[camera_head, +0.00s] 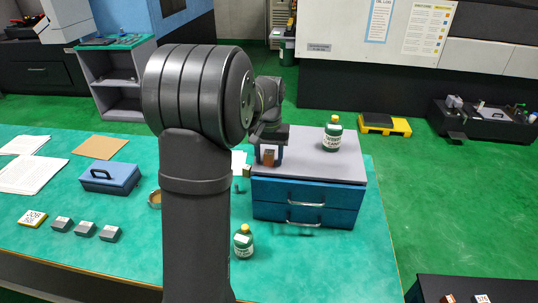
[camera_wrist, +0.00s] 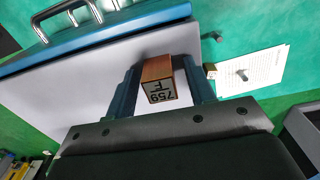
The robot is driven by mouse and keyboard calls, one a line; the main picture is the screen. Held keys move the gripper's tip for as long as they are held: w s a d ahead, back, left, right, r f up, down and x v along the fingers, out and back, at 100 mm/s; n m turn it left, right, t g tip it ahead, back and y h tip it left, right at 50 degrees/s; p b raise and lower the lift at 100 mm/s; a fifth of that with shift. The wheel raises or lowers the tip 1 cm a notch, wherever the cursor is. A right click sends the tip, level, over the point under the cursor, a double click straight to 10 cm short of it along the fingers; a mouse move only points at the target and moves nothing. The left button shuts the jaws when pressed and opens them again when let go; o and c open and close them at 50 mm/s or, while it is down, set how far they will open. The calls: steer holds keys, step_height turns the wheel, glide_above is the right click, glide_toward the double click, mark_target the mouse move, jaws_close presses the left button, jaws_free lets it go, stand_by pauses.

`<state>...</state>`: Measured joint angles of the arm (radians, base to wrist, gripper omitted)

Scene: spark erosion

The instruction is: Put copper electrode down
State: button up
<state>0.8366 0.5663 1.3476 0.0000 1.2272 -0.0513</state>
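The copper electrode (camera_head: 268,158) is a small copper-brown block over the top of the blue drawer cabinet (camera_head: 310,160). In the wrist view the electrode (camera_wrist: 158,72) shows copper sides and a pale end face marked "759 F" turned to the camera. My gripper (camera_wrist: 162,85) has one finger on each side of it, close against it, and looks shut on it. My gripper also shows in the head view (camera_head: 269,152), pointing down near the left front of the grey cabinet top. Whether the electrode touches the cabinet top is hard to tell.
Another bottle (camera_head: 243,241) stands on the green bench in front. A small brass-coloured block (camera_head: 248,171) is at the cabinet's left edge. The cabinet top between gripper and bottle is clear.

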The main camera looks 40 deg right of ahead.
mark_target(269, 152)
step_height(269, 152, up, 12)
steer(key=shift+r, duration=0.15)
stand_by(0.6)
step_height(269, 152, down, 12)
steer(key=shift+f, duration=0.15)
step_height(269, 152, up, 2)
steer(key=shift+r, duration=1)
